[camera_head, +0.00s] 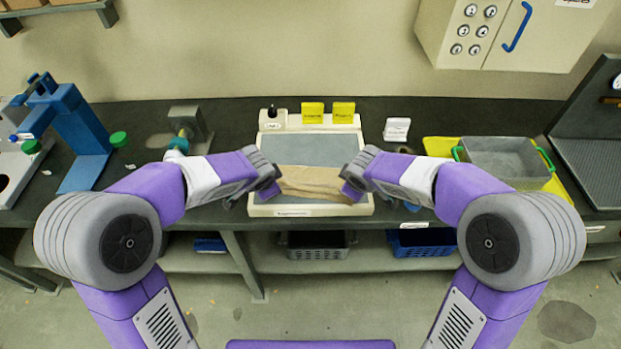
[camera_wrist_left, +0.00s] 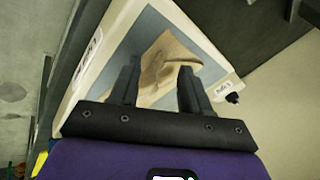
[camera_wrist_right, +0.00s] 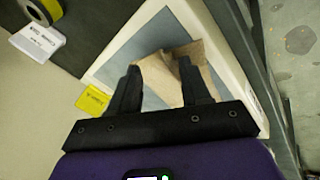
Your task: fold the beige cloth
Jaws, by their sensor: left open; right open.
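The beige cloth (camera_head: 312,182) lies crumpled on the grey-blue surface of a cream-rimmed tray (camera_head: 309,211) at the middle of the bench. It also shows in the left wrist view (camera_wrist_left: 166,66) and the right wrist view (camera_wrist_right: 190,68), with raised folds. My left gripper (camera_head: 277,181) is at the cloth's left end and my right gripper (camera_head: 347,187) at its right end. In the wrist views the fingers of my left gripper (camera_wrist_left: 158,82) and my right gripper (camera_wrist_right: 164,85) stand apart, with cloth showing between and beyond them. Whether the fingertips touch the cloth is unclear.
Two yellow cards (camera_head: 313,113) and a small dark-topped item (camera_head: 271,113) stand at the tray's back edge. A white card (camera_head: 397,129) stands to its right. A grey bin (camera_head: 505,160) on a yellow tray is farther right. A blue device (camera_head: 80,130) stands left.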

